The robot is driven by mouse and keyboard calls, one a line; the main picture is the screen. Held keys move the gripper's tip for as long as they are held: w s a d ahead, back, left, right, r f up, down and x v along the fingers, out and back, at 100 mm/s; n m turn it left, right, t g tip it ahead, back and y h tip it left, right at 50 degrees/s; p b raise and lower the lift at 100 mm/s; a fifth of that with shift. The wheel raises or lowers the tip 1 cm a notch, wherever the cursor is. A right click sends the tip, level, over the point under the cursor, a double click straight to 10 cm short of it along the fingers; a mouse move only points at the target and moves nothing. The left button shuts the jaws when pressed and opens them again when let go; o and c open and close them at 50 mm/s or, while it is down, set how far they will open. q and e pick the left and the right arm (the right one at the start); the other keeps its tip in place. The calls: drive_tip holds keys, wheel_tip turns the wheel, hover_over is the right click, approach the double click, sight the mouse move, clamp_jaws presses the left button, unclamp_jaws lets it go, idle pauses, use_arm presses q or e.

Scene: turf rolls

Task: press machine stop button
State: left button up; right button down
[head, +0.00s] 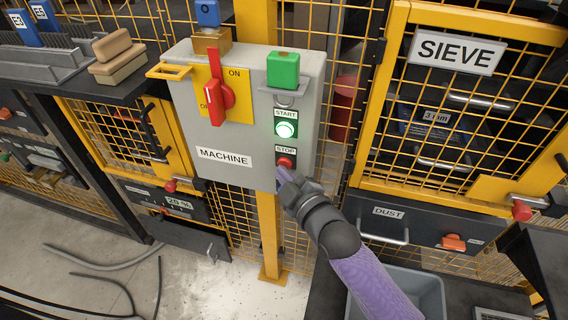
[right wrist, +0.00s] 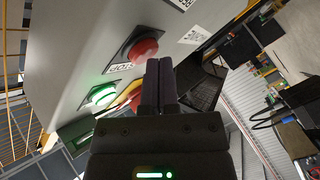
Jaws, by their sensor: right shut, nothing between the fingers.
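The grey machine control box (head: 238,125) is mounted on a yellow post. Its red stop button (head: 285,163) sits low on the right under a STOP label. Above it the green start button (head: 286,129) is lit. In the right wrist view the red stop button (right wrist: 143,50) is just beyond and left of my fingertips, with the lit green button (right wrist: 101,95) lower left. My right gripper (head: 282,176) is shut and empty, just below the stop button; its fingers also show in the right wrist view (right wrist: 159,68). I cannot tell whether they touch the box. My left gripper is not in view.
A red rotary switch (head: 216,95) on a yellow plate is left of the buttons. A green block (head: 283,70) sits above them. A yellow mesh door marked SIEVE (head: 454,52) stands right. A grey bin (head: 424,287) is below my right arm.

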drive_tip(key=shift+w+d, duration=0.1)
drive_tip(key=shift+w, duration=0.2)
idle(0.5)
drive_tip(key=shift+s+a+p, duration=0.25)
drive_tip(key=shift+s+p, duration=0.3)
drive_tip(key=shift+s, duration=0.25)
drive_tip(key=s+p, duration=0.1)
drive_tip(key=s+a+p, duration=0.1)
drive_tip(key=s, duration=0.1)
drive_tip(key=s+p, duration=0.1)
drive_tip(key=shift+s+a, duration=0.25)
drive_tip(key=shift+s, duration=0.15)
